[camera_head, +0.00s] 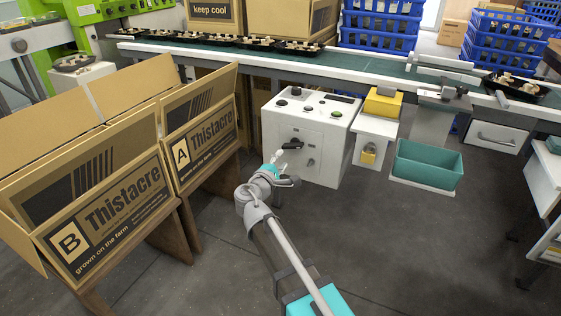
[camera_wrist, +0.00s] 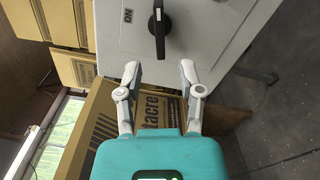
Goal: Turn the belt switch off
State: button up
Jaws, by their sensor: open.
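The belt switch (camera_head: 293,144) is a black handle on the front of the white control box (camera_head: 326,142). In the wrist view the switch (camera_wrist: 159,30) stands ahead of my gripper, its long bar lined up with the gap between the fingers. In the head view my gripper (camera_head: 282,158) is just in front of the box, below and left of the switch.
Box A (camera_head: 200,137) and box B (camera_head: 105,215) stand on the left, close to my arm. The conveyor belt (camera_head: 355,67) with mushroom trays runs behind.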

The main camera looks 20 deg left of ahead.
aim_at(291, 148)
jog(key=shift+w, duration=0.15)
jog(key=shift+w+d, duration=0.15)
jog(key=shift+w, duration=1.8)
jog(key=shift+w+d, duration=0.15)
jog(key=shift+w, duration=1.75)
jog(key=shift+c, duration=0.2)
grip_shut()
jog(key=shift+m, duration=2)
